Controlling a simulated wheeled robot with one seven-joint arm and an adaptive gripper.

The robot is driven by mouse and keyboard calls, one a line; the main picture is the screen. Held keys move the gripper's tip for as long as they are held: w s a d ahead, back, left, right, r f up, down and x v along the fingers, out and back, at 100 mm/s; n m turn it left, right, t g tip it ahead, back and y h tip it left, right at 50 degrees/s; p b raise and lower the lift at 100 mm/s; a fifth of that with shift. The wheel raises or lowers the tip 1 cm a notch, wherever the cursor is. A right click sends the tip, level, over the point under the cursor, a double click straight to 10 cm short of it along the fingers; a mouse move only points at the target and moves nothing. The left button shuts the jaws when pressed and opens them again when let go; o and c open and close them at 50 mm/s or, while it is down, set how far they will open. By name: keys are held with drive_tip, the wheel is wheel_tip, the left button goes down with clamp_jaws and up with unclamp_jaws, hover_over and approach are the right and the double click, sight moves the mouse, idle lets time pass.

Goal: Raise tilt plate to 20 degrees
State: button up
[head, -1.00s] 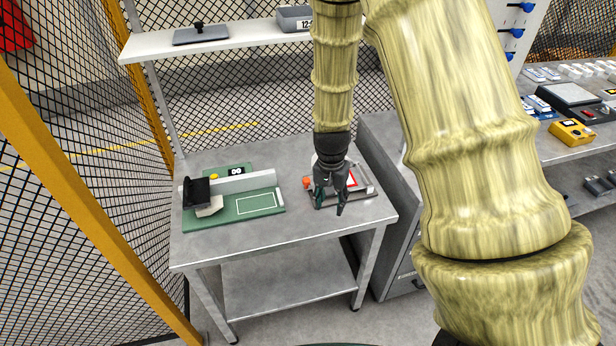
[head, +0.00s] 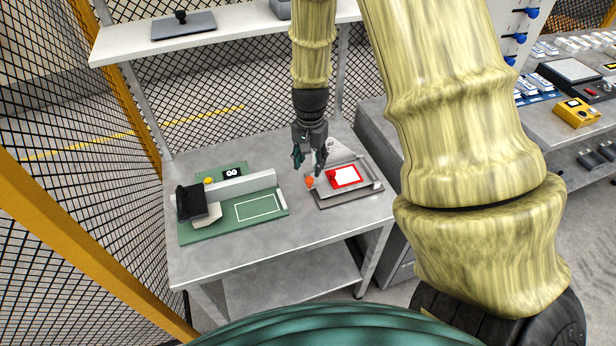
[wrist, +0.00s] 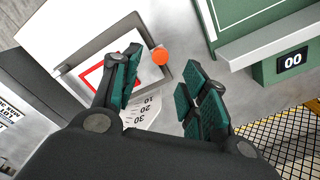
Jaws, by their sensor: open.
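The tilt plate (head: 372,175) is a grey plate on the right part of the table, bearing a red-framed white square (head: 346,177). An orange knob (head: 309,181) is at its left side; it also shows in the wrist view (wrist: 160,56). A white angle scale (wrist: 141,109) marked 10, 20, 30 stands at the plate's side. The plate looks low, but its exact angle cannot be read. My gripper (head: 308,162) is open and empty above the plate's back left corner. In the wrist view the knob lies just beyond and between the fingertips, with no clear contact.
A green fixture (head: 235,207) with a pale rail, a black block and a "00" display (head: 232,172) stands left of the plate. A shelf (head: 225,36) spans behind the table. Mesh fencing is at left and back. The table's front is clear.

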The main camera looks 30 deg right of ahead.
sight(310, 179)
drive_tip(key=shift+f+p, duration=0.9)
drive_tip(key=shift+f, duration=3.05)
clamp_jaws()
